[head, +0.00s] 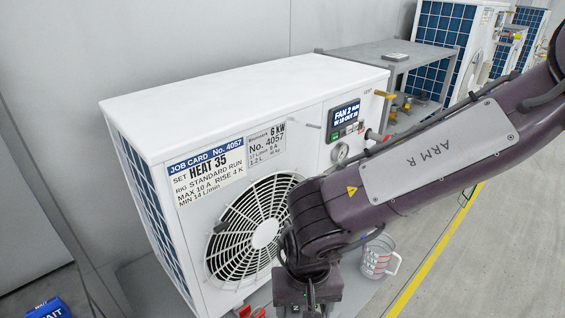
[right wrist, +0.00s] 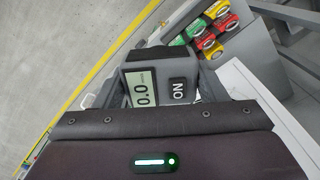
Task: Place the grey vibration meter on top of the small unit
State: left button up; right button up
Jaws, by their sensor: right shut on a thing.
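The grey vibration meter (right wrist: 161,84) shows in the right wrist view, with a display reading 0.0 and a button marked ON. My right gripper (right wrist: 160,92) is shut on it. In the head view my right gripper (head: 308,292) is at the bottom edge, in front of the nearest white unit (head: 250,90); the meter cannot be made out there. That unit carries a job card, a 6 kW No. 4057 label and a lit display, and its top is bare. I cannot tell from a label whether it is the small unit. My left gripper is out of view.
A grey metal bench (head: 385,55) with a small flat object stands behind the unit. More white units (head: 460,30) stand further back. A measuring jug (head: 377,257) stands at the unit's front right. In the wrist view, red, yellow and green round items (right wrist: 205,35) sit nearby.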

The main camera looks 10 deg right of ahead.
aim_at(315, 79)
jog(key=i+l+u, duration=0.2)
jog(key=l+u, duration=0.15)
jog(key=l, duration=0.35)
jog(key=i+l+u, duration=0.15)
jog(key=l+u, duration=0.25)
jog(key=l, duration=0.3)
jog(key=l+u, duration=0.35)
jog(key=l, duration=0.4)
